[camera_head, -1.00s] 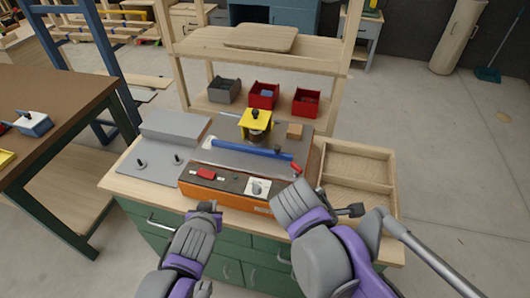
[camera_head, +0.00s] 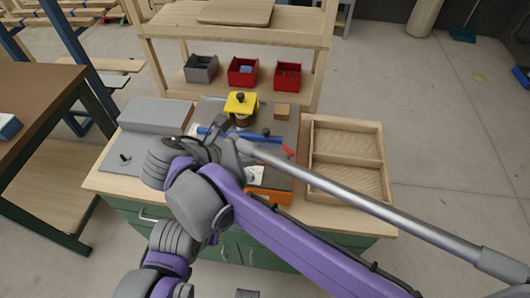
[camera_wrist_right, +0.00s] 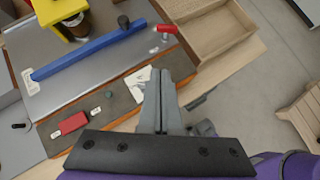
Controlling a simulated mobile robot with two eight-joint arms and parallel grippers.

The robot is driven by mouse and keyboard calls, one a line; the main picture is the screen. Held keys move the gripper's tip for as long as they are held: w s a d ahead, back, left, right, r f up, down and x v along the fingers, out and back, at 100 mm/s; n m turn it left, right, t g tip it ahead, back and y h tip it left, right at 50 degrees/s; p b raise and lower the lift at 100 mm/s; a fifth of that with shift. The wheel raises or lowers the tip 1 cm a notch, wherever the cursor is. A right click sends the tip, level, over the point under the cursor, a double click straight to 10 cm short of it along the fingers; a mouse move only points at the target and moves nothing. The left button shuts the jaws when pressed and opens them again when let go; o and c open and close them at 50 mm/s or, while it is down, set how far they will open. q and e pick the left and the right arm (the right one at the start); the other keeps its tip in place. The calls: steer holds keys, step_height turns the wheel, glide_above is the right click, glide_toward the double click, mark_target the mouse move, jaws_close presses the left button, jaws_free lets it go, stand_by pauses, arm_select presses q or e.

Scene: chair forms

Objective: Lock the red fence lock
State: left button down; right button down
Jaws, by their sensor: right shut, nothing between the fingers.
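The red fence lock (camera_head: 288,151) is a small red lever at the right end of the blue fence (camera_head: 268,139), on top of the machine. In the right wrist view it shows near the top, right of the middle (camera_wrist_right: 167,29), at the end of the blue fence (camera_wrist_right: 88,50). My right gripper (camera_wrist_right: 172,72) is shut and empty. Its fingers point at the machine's front panel, below the lock in the picture and apart from it. In the head view my right gripper (camera_head: 226,146) is left of the lock. My left arm shows at lower left, its fingers hidden.
A yellow-topped part (camera_head: 240,104) and a wooden block (camera_head: 282,112) stand behind the fence. A wooden tray (camera_head: 343,121) lies to the right of the machine. A red switch (camera_wrist_right: 73,123) is on the front panel. A shelf with red and grey bins (camera_head: 243,71) stands behind.

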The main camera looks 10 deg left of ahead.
mark_target(287, 154)
steer(key=x, duration=1)
steer(key=shift+w+d+r, duration=0.1)
steer(key=shift+w+d, duration=0.45)
steer(key=shift+w, duration=0.2)
steer(key=shift+w+d+r, duration=0.1)
steer(key=shift+w+d, duration=0.4)
steer(key=shift+w, duration=0.25)
